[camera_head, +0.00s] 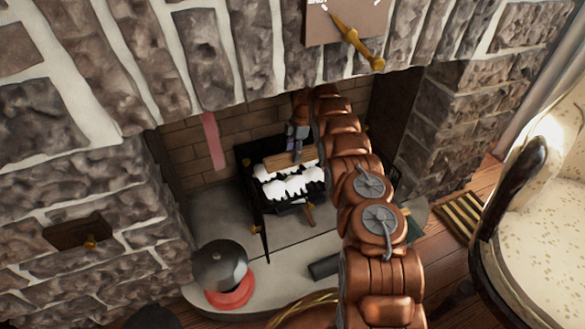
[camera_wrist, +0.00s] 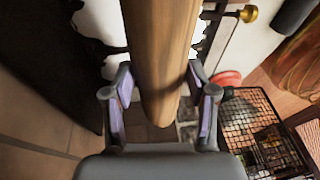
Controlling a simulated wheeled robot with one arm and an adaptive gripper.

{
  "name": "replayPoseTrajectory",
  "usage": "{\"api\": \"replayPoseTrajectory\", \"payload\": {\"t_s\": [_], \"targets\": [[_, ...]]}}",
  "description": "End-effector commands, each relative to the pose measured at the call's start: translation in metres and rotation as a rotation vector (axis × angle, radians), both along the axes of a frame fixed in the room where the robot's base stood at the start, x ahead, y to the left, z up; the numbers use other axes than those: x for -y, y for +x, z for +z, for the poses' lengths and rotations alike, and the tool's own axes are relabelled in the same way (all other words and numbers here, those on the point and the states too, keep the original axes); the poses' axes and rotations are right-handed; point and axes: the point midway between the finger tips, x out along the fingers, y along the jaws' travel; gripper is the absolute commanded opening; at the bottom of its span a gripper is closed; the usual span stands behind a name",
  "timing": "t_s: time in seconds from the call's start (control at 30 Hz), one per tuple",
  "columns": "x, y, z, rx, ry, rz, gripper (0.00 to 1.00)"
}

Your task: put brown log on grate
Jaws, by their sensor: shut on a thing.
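The brown log (camera_head: 288,160) is held over the back of the grate inside the fireplace. In the wrist view the log (camera_wrist: 161,50) runs lengthwise between the two fingers. My gripper (camera_head: 297,138) is at the log's top, and in the wrist view my gripper (camera_wrist: 162,105) has one finger on each side of the log. The black grate (camera_head: 262,207) holds white pieces (camera_head: 293,184) below and in front of the log. I cannot tell whether the log touches them.
Stone fireplace walls (camera_head: 100,200) close in on the left and right, with a brick back wall. A dark domed pot on a red base (camera_head: 228,295) stands at the hearth's left. A patterned armchair (camera_head: 545,210) is at right.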

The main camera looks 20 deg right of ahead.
Motion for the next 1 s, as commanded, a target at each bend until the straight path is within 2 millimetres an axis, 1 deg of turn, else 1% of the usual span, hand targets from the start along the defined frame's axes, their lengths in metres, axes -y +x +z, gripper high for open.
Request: {"api": "replayPoseTrajectory", "payload": {"t_s": [0.03,0.1,0.27,0.53,0.6,0.97,1.0], "targets": [[0.000,0.000,-0.012,-0.001,0.001,0.000,0.01],[0.000,0.000,-0.019,0.000,0.000,0.000,0.01],[0.001,0.000,-0.029,0.002,0.000,-0.003,0.01],[0.003,0.000,-0.067,0.002,-0.001,-0.004,0.01],[0.003,0.000,-0.070,0.003,-0.001,-0.005,0.01],[0.003,0.000,-0.071,0.003,-0.001,-0.005,0.01],[0.003,0.000,-0.072,0.003,-0.001,-0.005,0.58]]}}
